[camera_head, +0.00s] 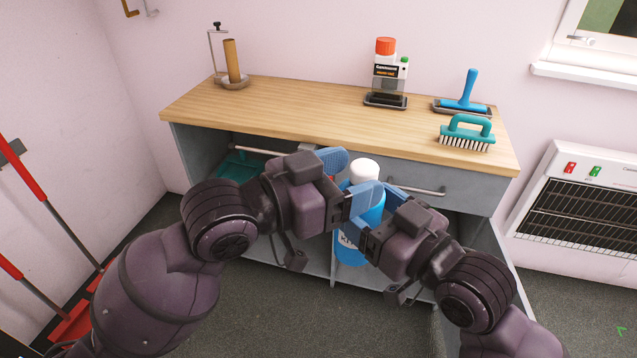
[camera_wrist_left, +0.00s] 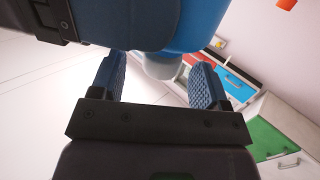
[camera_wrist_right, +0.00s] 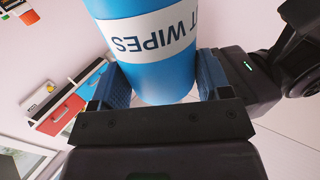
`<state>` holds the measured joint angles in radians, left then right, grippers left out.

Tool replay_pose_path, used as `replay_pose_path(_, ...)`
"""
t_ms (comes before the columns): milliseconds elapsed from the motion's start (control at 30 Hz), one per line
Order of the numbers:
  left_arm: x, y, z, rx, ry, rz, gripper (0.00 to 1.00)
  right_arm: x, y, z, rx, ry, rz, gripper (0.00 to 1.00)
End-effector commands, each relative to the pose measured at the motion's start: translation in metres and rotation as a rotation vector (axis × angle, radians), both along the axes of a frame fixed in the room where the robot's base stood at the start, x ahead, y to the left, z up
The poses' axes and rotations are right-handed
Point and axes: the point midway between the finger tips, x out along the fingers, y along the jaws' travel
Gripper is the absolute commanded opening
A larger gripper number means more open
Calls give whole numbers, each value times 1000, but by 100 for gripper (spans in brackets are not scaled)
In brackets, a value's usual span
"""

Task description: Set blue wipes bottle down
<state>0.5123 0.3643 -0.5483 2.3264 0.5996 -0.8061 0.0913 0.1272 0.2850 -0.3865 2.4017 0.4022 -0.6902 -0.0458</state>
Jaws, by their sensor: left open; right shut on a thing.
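The blue wipes bottle (camera_head: 374,217) has a white cap (camera_head: 364,170) and is held upright in front of the workbench. My right gripper (camera_head: 378,212) is shut on its side. In the right wrist view the blue bottle (camera_wrist_right: 150,75), with its white "WIPES" label, sits between both fingers. My left gripper (camera_head: 345,182) is open beside the bottle on the left. In the left wrist view the blue body (camera_wrist_left: 180,25) and pale cap (camera_wrist_left: 162,66) show beyond its spread fingers; I cannot tell whether they touch. The grippers hide part of the bottle.
The wooden workbench top (camera_head: 290,108) has a wide clear middle. On it stand a red-capped bottle (camera_head: 386,75), a blue-handled tool (camera_head: 463,92), a teal brush (camera_head: 466,133) and a roll holder (camera_head: 232,65). Below are drawers and an open shelf with a teal item (camera_head: 238,168).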

Motion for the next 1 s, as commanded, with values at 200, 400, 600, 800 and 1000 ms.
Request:
replay_pose_path(200,15,-27,-1,-2,0,0,69,0,0,1,1,-3,0,37)
replay_pose_path(400,22,-39,-2,-1,0,0,69,0,0,1,1,-3,0,37)
replay_pose_path(600,24,-41,-2,0,-1,0,69,0,0,1,1,-3,1,37)
replay_pose_path(800,24,-41,-2,0,0,0,61,-1,1,1,1,-3,2,37)
replay_pose_path(1000,24,-41,-2,0,0,0,31,-1,1,1,1,-3,3,37)
